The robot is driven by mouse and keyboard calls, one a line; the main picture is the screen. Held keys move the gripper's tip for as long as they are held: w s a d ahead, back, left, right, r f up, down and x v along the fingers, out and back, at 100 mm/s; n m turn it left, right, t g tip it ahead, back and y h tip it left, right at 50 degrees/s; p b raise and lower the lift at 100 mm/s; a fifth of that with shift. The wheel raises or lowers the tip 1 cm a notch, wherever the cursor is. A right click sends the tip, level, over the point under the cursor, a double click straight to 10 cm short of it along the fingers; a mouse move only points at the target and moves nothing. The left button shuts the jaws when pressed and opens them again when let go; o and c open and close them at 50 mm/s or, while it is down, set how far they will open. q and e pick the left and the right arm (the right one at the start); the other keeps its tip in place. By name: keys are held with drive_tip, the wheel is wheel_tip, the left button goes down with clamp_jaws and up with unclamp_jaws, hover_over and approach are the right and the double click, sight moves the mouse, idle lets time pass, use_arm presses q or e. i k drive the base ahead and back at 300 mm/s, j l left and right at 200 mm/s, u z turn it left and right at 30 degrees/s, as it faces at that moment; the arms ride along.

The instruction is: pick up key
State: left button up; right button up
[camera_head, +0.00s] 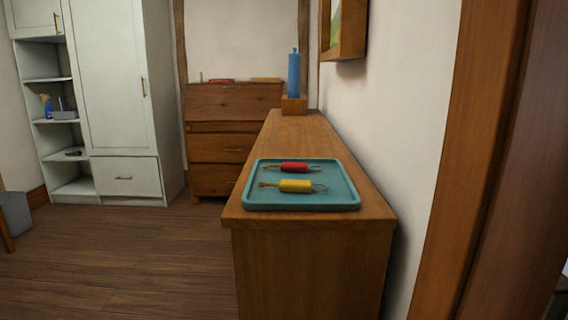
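Two keys with coloured tags lie on a teal tray (340,200) near the front end of a long wooden cabinet (310,260). The key with the red tag (294,167) lies farther back. The key with the yellow tag (296,186) lies nearer to me. Both lie crosswise, with the key part to the left of the tag and a ring to the right. Neither of my grippers shows in the head view.
A blue bottle (294,75) stands in a wooden holder (294,105) at the cabinet's far end. A wall runs close along the cabinet's right side, with a wooden frame (345,30) above. A wooden post (490,160) stands at right. Open floor (130,260) lies at left.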

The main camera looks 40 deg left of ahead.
sight(286, 166)
drive_tip(key=j, duration=0.55)
drive_tip(key=k+j+z, duration=0.1)
drive_tip(key=j, duration=0.5)
drive_tip(key=k+j, duration=0.1)
drive_tip(key=j, duration=0.45)
drive_tip(key=k+j+z, duration=0.15)
drive_tip(key=j, duration=0.45)
drive_tip(key=i, duration=0.05)
